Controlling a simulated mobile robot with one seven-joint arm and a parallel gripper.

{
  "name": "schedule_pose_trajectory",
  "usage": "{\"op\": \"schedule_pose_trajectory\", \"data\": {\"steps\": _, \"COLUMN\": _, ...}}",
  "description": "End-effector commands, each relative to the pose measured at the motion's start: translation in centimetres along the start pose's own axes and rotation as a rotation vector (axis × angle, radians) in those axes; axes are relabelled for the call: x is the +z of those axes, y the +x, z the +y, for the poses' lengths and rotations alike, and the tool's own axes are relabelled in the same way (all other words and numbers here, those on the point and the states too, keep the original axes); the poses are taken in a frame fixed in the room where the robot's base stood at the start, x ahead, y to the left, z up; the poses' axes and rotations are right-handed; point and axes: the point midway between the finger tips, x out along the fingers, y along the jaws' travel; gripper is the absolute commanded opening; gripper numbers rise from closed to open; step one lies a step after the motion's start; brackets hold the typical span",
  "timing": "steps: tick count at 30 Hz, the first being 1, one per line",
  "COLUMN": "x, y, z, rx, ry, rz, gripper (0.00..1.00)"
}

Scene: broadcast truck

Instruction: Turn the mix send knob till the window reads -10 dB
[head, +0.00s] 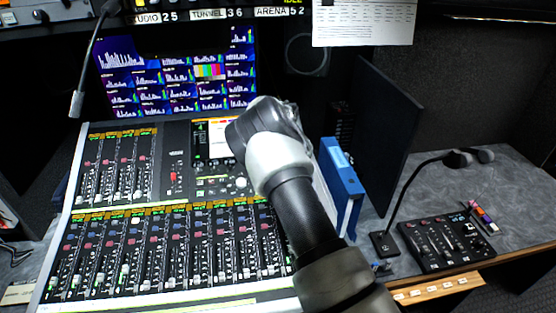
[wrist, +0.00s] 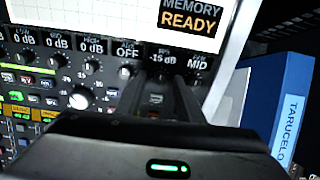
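The mixing desk's small readout windows show in a row in the wrist view. One window (wrist: 161,58) reads -15 dB, with OFF to its left and MID to its right; its small label is too blurred to read. My gripper (wrist: 160,83) points at the panel just below that window, its two dark fingers apart. The knob under the window is not clear between the fingertips, and I cannot tell whether they touch it. In the head view my arm hides the gripper and this part of the desk (head: 160,292).
A large white knob (wrist: 80,98) and small knobs lie left of the fingers. A screen reading MEMORY READY (wrist: 189,18) is above. A blue binder (wrist: 289,108) stands close on the right, also in the head view (head: 341,185). A small control box (head: 446,240) stands further right.

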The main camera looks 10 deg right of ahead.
Motion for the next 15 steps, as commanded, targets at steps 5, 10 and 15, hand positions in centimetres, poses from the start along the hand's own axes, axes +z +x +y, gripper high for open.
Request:
{"op": "schedule_pose_trajectory", "data": {"steps": 5, "x": 0.00, "y": 0.62, "z": -0.05, "rx": 0.000, "ry": 0.001, "rz": 0.000, "gripper": 0.35}}
{"op": "schedule_pose_trajectory", "data": {"steps": 10, "x": 0.01, "y": 0.61, "z": -0.04, "rx": 0.000, "ry": 0.001, "rz": -0.001, "gripper": 0.35}}
{"op": "schedule_pose_trajectory", "data": {"steps": 15, "x": 0.01, "y": 0.59, "z": -0.03, "rx": 0.000, "ry": 0.000, "rz": -0.001, "gripper": 0.11}}
